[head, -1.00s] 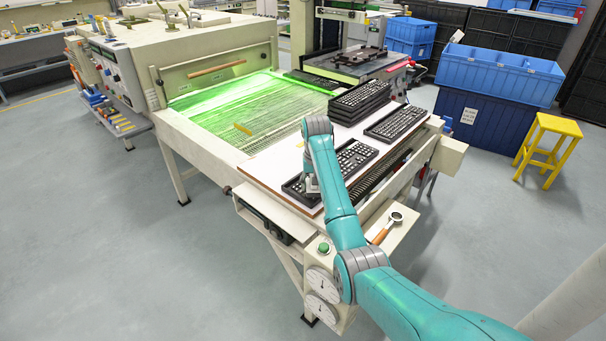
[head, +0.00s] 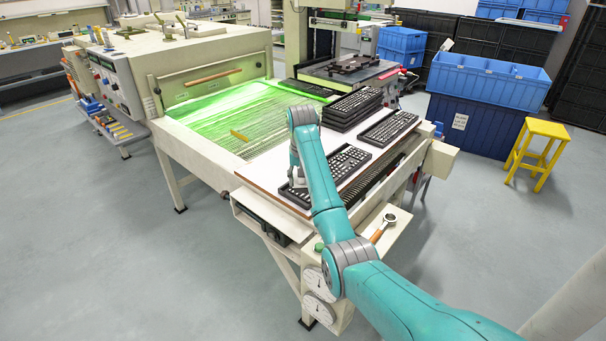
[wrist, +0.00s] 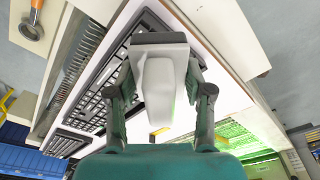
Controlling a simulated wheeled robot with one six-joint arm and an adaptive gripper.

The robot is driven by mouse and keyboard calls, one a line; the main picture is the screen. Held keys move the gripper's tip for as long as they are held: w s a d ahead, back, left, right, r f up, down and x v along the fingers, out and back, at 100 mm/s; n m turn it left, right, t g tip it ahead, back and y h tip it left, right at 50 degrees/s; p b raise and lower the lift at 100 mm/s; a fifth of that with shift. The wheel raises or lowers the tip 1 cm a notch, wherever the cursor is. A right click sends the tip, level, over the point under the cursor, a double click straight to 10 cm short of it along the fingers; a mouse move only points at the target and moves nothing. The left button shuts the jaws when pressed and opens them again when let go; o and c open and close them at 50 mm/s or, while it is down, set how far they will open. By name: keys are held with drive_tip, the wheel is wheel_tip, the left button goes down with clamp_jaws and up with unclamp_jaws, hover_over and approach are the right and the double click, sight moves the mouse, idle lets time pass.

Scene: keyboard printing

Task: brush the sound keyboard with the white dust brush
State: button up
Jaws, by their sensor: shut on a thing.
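My gripper (wrist: 160,95) is shut on the white dust brush (wrist: 160,75), whose pale body and dark end show between the fingers in the wrist view. In the head view the brush (head: 299,183) is low over the left end of the nearest black keyboard (head: 347,162), partly hidden by my arm. I cannot tell whether it touches the keys. The same keyboard (wrist: 95,92) lies behind and left of the brush in the wrist view. Another keyboard (head: 389,128) lies farther right, and a stack of keyboards (head: 352,108) stands behind. No marking shows which is sound.
The white table board (head: 262,170) ends close to the nearest keyboard. A green-lit mesh belt (head: 225,118) is to its left. A wooden-handled round tool (head: 384,228) lies on the front shelf. Blue crates (head: 490,78) and a yellow stool (head: 538,150) stand at right.

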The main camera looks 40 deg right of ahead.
drive_tip(key=shift+r, duration=1.2)
